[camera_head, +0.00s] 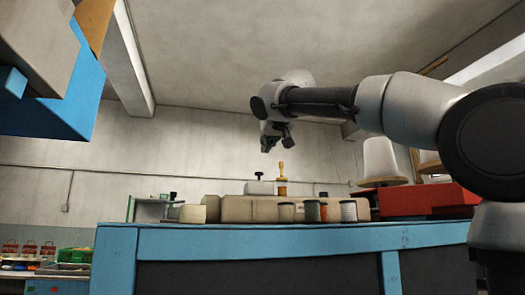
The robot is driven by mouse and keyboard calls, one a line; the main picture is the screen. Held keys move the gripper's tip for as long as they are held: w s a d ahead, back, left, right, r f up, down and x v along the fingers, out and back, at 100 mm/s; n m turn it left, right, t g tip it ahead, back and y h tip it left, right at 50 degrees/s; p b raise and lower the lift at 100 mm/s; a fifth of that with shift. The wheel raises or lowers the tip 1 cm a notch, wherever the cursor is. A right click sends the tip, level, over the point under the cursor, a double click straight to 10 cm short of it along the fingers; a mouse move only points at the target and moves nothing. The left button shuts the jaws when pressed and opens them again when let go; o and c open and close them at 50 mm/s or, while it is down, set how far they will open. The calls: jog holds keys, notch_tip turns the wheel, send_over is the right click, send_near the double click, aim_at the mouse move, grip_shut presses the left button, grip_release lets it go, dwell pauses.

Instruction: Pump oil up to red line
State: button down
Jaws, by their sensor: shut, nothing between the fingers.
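A small yellow upright piece with a knob-like top (282,177) stands on or just behind a long beige body (250,209) on the blue-edged bench; it looks like the oil pump. A small dark-handled part on a pale block (259,185) sits just left of it. No red line or oil level can be made out from this low view. My gripper (276,146) hangs in the air above the yellow piece, pointing down, shut and empty, with a clear gap below it.
Several small jars (348,211) stand along the front of the bench (260,240). A red box (428,199) and a white cone-shaped spool (381,160) are at the right. A blue and grey structure (70,80) fills the upper left. The air around my gripper is free.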

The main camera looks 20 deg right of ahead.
jog(key=shift+v, duration=1)
